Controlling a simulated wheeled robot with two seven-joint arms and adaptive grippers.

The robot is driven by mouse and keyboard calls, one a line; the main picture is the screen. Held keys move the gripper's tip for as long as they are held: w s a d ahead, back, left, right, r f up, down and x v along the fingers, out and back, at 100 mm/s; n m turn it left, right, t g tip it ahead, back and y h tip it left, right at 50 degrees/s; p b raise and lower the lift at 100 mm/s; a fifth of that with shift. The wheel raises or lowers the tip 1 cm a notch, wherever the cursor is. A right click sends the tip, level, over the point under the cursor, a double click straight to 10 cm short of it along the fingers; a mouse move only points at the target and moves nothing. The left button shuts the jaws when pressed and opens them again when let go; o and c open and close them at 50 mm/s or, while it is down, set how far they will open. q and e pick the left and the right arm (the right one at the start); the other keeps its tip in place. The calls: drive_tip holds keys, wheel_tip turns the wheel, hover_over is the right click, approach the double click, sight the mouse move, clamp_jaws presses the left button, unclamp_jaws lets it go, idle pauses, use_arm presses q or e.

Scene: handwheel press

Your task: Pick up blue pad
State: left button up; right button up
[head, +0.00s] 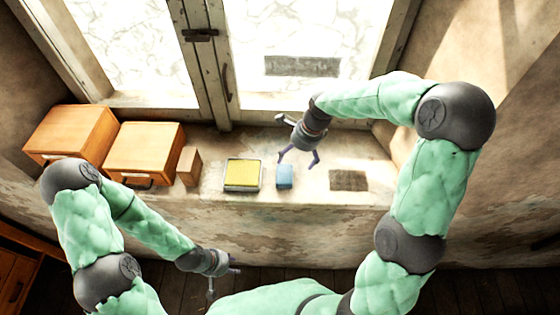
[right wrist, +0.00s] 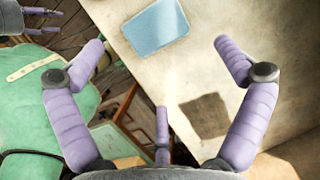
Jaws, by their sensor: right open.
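The blue pad (head: 284,176) is a small light-blue block lying on the stone sill, just right of a yellow-topped tray in the head view. In the right wrist view the blue pad (right wrist: 157,28) lies near the sill's edge, beyond my fingertips. My right gripper (head: 299,162) is open and empty, above the sill close to the pad; its spread fingers also show in the right wrist view (right wrist: 160,55). My left gripper (head: 225,275) hangs low in front of the sill, away from the pad; its finger spread is too small to judge.
The yellow-topped tray (head: 243,175) sits left of the pad. A small brown block (head: 188,166) and two wooden boxes (head: 143,152) (head: 70,133) stand further left. A dark square patch (head: 348,180) lies to the right. The window (head: 284,50) closes off the back.

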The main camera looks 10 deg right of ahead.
sight(286, 174)
drive_tip(key=x, duration=0.4)
drive_tip(key=shift+s+a+p, duration=0.1)
drive_tip(key=shift+s+p, duration=0.2)
drive_tip(key=shift+p, duration=0.1)
drive_tip(key=shift+w+a+f, duration=0.1)
drive_tip(key=shift+w+f, duration=0.15)
drive_tip(key=shift+f, duration=0.3)
drive_tip(key=shift+a+f, duration=0.1)
drive_tip(key=shift+f, duration=0.1)
drive_tip(key=x, duration=0.2)
drive_tip(key=p+x, duration=0.1)
drive_tip(key=shift+s+a+f+p, duration=0.2)
drive_tip(key=shift+f+p, duration=0.1)
drive_tip(key=shift+f, duration=0.1)
drive_tip(key=shift+w+a+f, duration=0.1)
drive_tip(key=shift+f, duration=0.25)
drive_tip(key=c, duration=1.2)
